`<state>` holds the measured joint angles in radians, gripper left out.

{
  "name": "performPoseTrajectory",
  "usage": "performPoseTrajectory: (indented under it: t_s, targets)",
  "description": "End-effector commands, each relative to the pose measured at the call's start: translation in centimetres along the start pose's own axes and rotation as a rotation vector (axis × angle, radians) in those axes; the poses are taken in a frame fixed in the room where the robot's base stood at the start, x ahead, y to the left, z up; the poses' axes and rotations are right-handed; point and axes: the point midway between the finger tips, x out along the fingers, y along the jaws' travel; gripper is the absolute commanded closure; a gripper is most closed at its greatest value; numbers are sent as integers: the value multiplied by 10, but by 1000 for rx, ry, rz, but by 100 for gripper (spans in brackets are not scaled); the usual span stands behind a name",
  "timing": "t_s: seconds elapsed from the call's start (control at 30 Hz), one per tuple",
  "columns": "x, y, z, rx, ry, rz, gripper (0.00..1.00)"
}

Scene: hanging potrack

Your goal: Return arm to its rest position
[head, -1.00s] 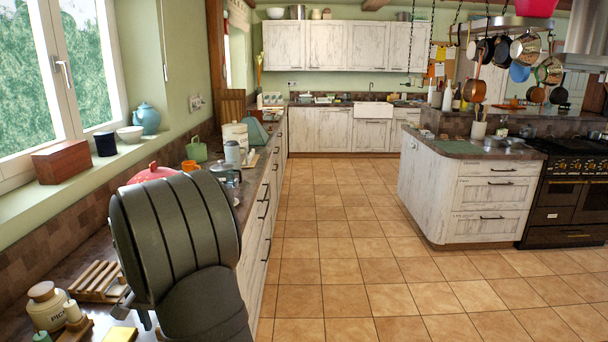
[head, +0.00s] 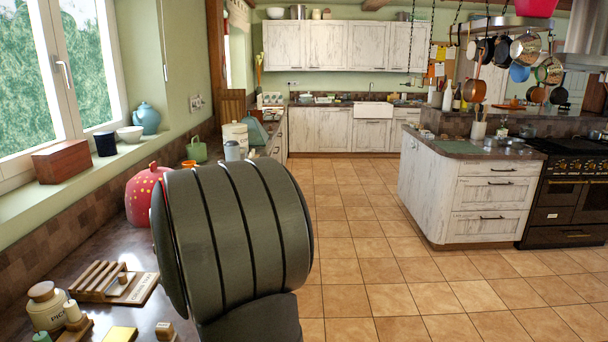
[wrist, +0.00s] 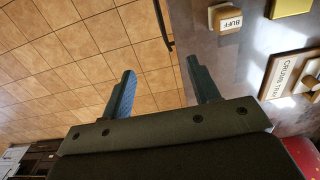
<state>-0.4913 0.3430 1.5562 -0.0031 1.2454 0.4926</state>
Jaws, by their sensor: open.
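My gripper (wrist: 163,88) is open in the wrist view, with its two fingers apart and nothing between them. The fingers show over the tile floor and the edge of the dark counter. In the head view my dark grey arm fills the lower middle, over the counter's front edge, and the gripper's fingers are hidden there.
The counter (head: 115,245) holds a red spotted pot (head: 142,195), a wooden rack (head: 105,283) and a cream jar (head: 46,305). The wrist view shows a small block marked BUFF (wrist: 228,18). The tile floor (head: 365,240) is clear up to the white island (head: 470,195).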

Motion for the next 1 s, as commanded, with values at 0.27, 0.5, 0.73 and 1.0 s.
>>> performPoseTrajectory:
  t_s: [0.27,0.5,0.73,1.0]
  targets:
    - [31,32,-22,3,-3,1,44]
    - [67,58,-40,3,-4,0,44]
    - [102,85,-54,3,-4,-1,44]
    - [143,119,-64,3,-4,-2,44]
